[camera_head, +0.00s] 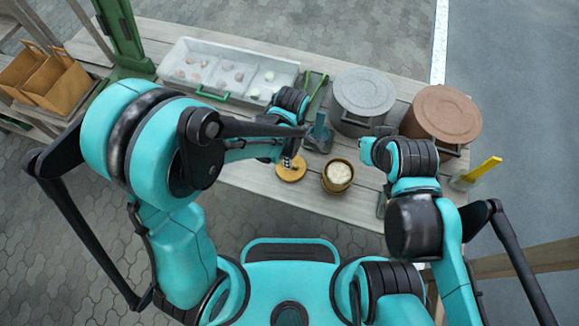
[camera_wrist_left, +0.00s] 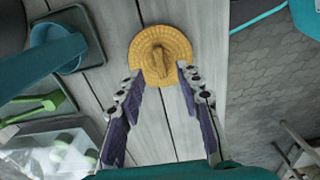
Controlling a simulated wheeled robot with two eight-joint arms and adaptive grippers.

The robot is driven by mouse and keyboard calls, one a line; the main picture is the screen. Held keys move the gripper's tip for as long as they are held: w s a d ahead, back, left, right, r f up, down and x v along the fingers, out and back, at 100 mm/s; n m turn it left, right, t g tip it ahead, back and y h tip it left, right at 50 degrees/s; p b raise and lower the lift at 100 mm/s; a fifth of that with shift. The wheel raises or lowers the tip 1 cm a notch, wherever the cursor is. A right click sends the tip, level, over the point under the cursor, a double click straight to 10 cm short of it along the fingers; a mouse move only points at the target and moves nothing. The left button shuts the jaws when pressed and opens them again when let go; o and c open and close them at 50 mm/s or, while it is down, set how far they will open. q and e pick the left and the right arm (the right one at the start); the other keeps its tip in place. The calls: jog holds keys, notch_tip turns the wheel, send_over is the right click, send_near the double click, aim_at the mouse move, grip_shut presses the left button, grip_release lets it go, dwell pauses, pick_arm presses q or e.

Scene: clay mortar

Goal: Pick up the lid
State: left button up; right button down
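The lid (camera_head: 291,172) is a round yellow-tan disc lying on the wooden table, left of a brown pot (camera_head: 338,176) with pale contents. In the left wrist view the lid (camera_wrist_left: 160,45) shows a raised knob at its middle. My left gripper (camera_head: 287,162) is over the lid's far edge in the head view. In the left wrist view my left gripper (camera_wrist_left: 160,75) is open, its two fingertips spread near the lid's lower edge, with nothing held between them. My right arm is over the table's right side; its fingers are not clear, largely hidden by the arm.
A pale divided tray (camera_head: 228,72) with several small lumps lies at the back left. A grey lidded bin (camera_head: 362,95) and a brown lidded bin (camera_head: 443,115) stand at the back right. A blue-grey container (camera_head: 319,137) stands just behind the lid.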

aim_at(297, 172)
pick_arm(q)
notch_tip(297, 172, down, 5)
jog(key=shift+r+b, duration=0.15)
jog(key=shift+b, duration=0.95)
grip_shut()
jog(key=shift+r, duration=0.1)
